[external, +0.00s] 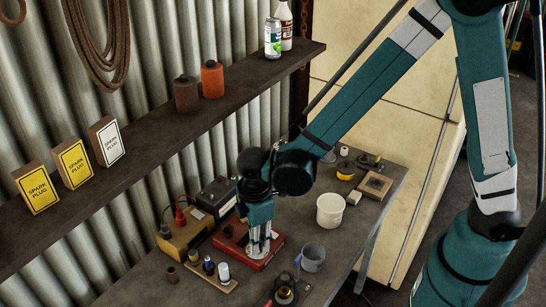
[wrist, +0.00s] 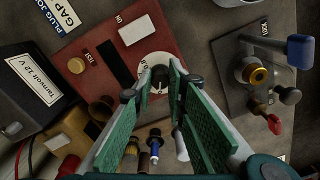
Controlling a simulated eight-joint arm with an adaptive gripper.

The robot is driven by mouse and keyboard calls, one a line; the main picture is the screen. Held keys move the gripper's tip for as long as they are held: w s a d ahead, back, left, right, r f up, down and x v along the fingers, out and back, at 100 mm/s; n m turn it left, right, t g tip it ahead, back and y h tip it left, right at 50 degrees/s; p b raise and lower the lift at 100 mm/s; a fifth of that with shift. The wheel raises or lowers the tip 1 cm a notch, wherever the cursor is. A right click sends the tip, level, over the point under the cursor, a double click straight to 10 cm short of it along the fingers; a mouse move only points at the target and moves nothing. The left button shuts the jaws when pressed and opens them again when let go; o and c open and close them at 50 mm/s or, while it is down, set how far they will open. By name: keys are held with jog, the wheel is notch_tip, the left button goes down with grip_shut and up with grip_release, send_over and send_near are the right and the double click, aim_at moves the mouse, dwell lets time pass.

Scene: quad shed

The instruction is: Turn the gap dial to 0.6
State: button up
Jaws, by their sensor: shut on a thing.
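The red box (wrist: 95,85) lies on the bench below my gripper, with TEST and ON lettering, in the wrist view. It also shows in the external view (external: 273,259). A pale round dial plate (wrist: 147,87) with a dark knob (wrist: 160,73) is on its face. My gripper (wrist: 163,78) points down, with its green-padded fingers shut on the knob. In the external view my gripper (external: 258,247) stands upright over the red box. The fingers cover part of the dial, and I cannot read its setting.
A dark battery (wrist: 35,85) and a tan box with leads (external: 184,238) stand beside the red box. Small plugs stand on a wooden strip (external: 210,276). A white tub (external: 330,210) and a grey cup (external: 312,257) are to the right. A shelf (external: 130,163) runs above the bench.

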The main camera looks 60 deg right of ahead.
jog(key=shift+m+b, duration=0.3)
jog(key=m+b, duration=0.2)
jog(key=m, duration=0.1)
jog(key=shift+f, duration=0.1)
jog(key=shift+m+b, duration=0.9)
jog(key=shift+m, duration=1.2)
jog(key=o, duration=0.9)
jog(key=shift+r, duration=0.3)
jog(key=shift+r, duration=5.85)
